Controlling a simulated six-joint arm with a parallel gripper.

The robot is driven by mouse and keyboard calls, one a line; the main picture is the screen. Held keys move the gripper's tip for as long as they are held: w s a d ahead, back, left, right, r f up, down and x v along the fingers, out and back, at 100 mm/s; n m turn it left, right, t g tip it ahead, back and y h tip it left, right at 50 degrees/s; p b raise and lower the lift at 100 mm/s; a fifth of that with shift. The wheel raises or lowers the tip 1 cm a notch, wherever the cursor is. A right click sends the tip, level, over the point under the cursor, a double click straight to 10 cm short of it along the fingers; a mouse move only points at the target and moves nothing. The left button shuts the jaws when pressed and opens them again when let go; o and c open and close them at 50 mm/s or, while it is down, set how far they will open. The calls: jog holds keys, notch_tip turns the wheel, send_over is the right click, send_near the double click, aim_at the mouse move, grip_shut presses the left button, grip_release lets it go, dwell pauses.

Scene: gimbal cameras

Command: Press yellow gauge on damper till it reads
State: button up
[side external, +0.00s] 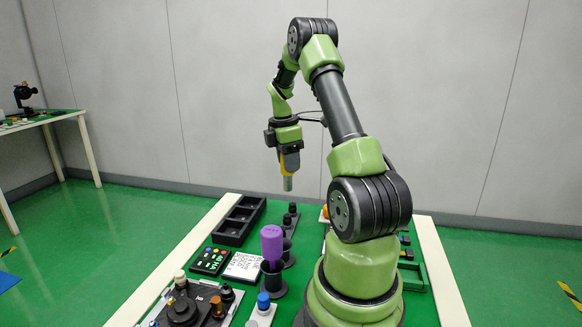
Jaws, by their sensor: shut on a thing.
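My gripper (287,148) is high above the far part of the green work table, pointing down. It is shut on the yellow gauge (291,163), whose pale grey tip (287,184) points straight down. The gauge hangs in the air and its tip touches nothing that I can see. Its reading is not visible from here. I cannot tell for sure which of the parts on the table is the damper.
A purple cylinder (271,243) stands in a black holder mid-table. A black compartment tray (239,221) lies at the back left, with a button pad (211,262) and white card (243,267) nearer. Dark gimbal parts (183,311) fill the front left. A blue-topped part (263,301) stands in front.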

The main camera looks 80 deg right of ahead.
aim_at(287, 183)
jog(key=shift+a+r, duration=0.1)
jog(key=shift+a, duration=0.45)
jog(key=shift+f, duration=3.25)
jog(key=shift+f, duration=0.35)
jog(key=shift+r, duration=0.1)
jog(key=shift+r, duration=2.95)
